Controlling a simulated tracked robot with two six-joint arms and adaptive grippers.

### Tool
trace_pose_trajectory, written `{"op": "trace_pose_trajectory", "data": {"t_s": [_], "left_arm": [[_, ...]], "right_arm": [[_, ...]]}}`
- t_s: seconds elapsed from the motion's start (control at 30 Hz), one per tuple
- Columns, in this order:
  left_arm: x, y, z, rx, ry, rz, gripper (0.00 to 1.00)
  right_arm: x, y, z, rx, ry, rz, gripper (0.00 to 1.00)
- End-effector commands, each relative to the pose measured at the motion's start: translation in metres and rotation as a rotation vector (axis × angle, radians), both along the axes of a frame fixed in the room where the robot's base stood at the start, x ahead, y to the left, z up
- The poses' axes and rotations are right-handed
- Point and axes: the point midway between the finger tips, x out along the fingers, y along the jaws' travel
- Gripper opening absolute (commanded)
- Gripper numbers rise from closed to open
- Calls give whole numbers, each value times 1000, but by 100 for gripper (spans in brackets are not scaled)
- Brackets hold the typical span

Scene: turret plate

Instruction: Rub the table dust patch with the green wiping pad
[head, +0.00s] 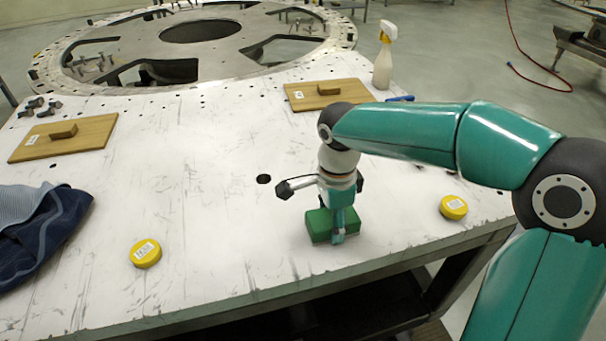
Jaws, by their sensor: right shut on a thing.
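The green wiping pad (318,229) is a small green block at the table's front, right of the middle. My right gripper (338,232) points down and is shut on the pad. The pad's underside is low, at or just above the table top; I cannot tell whether it touches. The white table (215,225) has grey scuffs and dark streaks all over. I cannot pick out the dust patch among them; part of the table is hidden by the pad and my right arm. My left gripper is not in view.
Yellow round tins stand at the front left (146,253) and right (453,207). A blue cloth (50,225) lies at the left edge. Wooden boards with handles lie left (90,134) and back (345,92). A spray bottle (383,65) stands behind. A dark hole (264,179) is nearby.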

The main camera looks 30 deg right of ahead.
Motion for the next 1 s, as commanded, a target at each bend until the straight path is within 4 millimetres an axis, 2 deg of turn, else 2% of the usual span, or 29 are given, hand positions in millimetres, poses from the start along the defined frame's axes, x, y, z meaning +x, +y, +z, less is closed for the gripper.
{"op": "trace_pose_trajectory", "data": {"t_s": [0.07, 0.1, 0.17, 0.6, 0.8, 1.0], "left_arm": [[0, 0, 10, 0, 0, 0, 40], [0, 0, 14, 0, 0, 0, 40], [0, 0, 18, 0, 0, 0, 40], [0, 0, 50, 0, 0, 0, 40], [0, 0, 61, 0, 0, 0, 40], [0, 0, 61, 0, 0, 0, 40]], "right_arm": [[-1, 1, 7, 0, 4, 1, 24], [1, 1, 20, 1, -2, 2, 24], [0, 2, 32, 1, -1, 3, 24], [2, 4, 70, 1, 0, 9, 24], [2, 4, 83, 1, 1, 9, 24], [2, 5, 84, 1, 1, 10, 24]]}}
